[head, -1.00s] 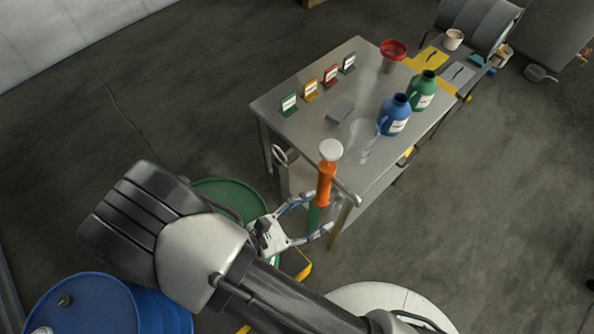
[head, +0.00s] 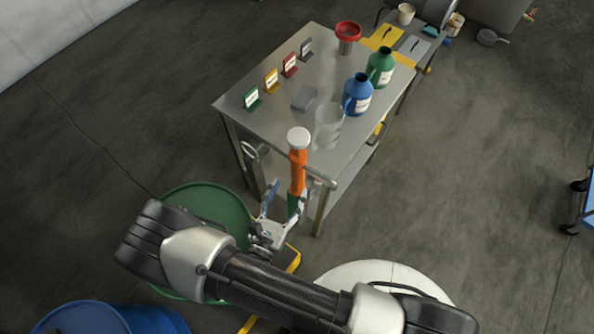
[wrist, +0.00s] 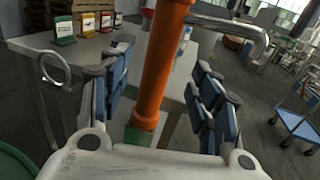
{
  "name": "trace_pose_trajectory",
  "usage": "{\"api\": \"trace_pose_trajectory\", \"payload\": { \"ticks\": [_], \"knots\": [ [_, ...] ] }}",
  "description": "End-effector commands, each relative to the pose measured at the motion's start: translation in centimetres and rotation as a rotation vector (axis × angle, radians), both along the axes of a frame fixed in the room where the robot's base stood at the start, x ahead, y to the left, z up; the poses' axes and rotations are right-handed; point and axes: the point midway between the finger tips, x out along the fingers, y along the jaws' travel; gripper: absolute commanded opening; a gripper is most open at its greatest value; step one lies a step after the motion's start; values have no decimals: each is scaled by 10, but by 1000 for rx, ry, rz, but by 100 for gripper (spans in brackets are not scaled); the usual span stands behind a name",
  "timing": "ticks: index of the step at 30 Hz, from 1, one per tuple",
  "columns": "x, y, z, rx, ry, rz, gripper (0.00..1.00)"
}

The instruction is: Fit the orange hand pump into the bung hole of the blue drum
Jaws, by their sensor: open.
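The orange hand pump (head: 298,172) stands upright by the near end of the steel table, with a white round top and a green part below. A grey bent pipe sticks out beside it to the right. My gripper (head: 286,197) is open, with its fingers on either side of the pump's lower body. In the wrist view the orange tube (wrist: 163,65) rises between the spread fingers, with visible gaps on both sides. The pump's lower end is hidden by my gripper. The blue drum (head: 150,320) is at the bottom left, mostly cut off; its bung hole cannot be made out.
A green drum (head: 190,198) stands left of the table, partly behind my arm. The steel table (head: 262,128) carries coloured cards, a glass beaker (head: 328,125), a blue jug (head: 357,97), a green jug (head: 380,68) and a red funnel (head: 347,32).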

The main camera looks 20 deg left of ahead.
Motion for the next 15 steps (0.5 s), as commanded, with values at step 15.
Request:
{"api": "trace_pose_trajectory", "payload": {
  "ticks": [15],
  "knots": [
    [73,-10,0,1,-1,-1,57]
  ]
}}
